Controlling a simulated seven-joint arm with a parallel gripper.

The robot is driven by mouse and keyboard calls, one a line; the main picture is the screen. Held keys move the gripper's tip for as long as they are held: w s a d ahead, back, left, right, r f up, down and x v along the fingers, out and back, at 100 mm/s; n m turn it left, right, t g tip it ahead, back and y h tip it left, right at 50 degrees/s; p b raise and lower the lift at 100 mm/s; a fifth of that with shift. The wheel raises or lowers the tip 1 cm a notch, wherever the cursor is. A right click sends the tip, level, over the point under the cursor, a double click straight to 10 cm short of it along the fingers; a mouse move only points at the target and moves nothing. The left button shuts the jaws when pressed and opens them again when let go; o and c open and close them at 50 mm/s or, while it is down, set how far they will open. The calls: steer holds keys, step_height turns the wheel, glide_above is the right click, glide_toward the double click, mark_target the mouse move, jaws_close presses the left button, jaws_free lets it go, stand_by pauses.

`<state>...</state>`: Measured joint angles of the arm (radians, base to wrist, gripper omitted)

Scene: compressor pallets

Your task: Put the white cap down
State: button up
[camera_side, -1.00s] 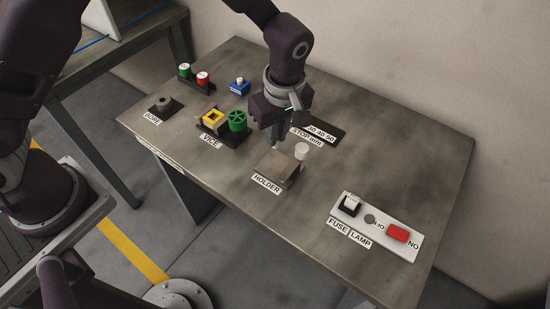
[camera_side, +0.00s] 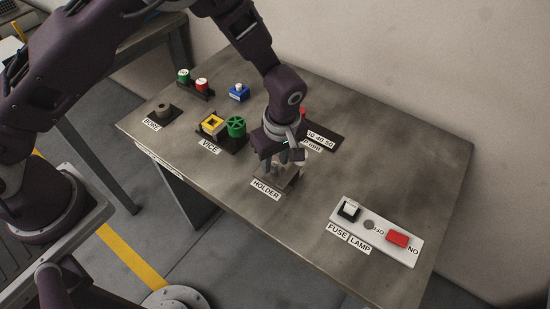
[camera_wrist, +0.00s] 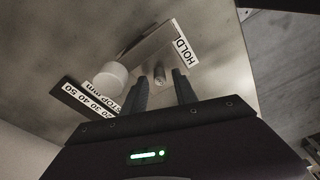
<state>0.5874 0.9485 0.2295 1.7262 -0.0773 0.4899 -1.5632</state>
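The white cap (camera_wrist: 110,75) stands upright at one end of the holder block (camera_wrist: 150,42), left of my fingers in the wrist view. In the side view the cap (camera_side: 303,158) is partly hidden behind my gripper (camera_side: 279,166). I cannot tell whether it rests on the block or the table beside it. My gripper (camera_wrist: 161,84) points down over the holder, fingers apart with nothing between their tips. A small pale cylinder (camera_wrist: 159,74) on the holder shows beyond the gap between them. The holder block (camera_side: 290,182) is partly covered by my gripper in the side view.
A dark STOP mm strip (camera_side: 328,134) lies close behind the holder, with a red part (camera_side: 302,112) near it. The vice (camera_side: 212,126) with a green wheel (camera_side: 236,127) is left. The fuse and lamp panel (camera_side: 376,232) is at front right.

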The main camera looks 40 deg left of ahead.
steer(key=shift+r, duration=0.1)
step_height(320, 180, up, 12)
steer(key=d, duration=0.1)
steer(key=shift+s+d, duration=0.3)
steer(key=shift+s, duration=0.05)
steer(key=s+a+r+m+t+h, duration=0.1)
steer(key=s+a+r+m, duration=0.3)
steer(key=r, duration=0.4)
steer(key=s+a+r+m+t+h, duration=0.1)
steer(key=s+a+r, duration=0.2)
steer(key=a+r, duration=0.3)
steer(key=s+a+r+m+t, duration=0.1)
steer(key=s+a+r+m, duration=0.1)
steer(key=s, duration=0.5)
steer(key=s+a+r+m+t, duration=0.2)
steer(key=s+a+m, duration=0.2)
steer(key=s+m, duration=0.2)
steer(key=s, duration=0.2)
steer(key=shift+s+r+m, duration=0.15)
steer(key=shift+s+m, duration=0.15)
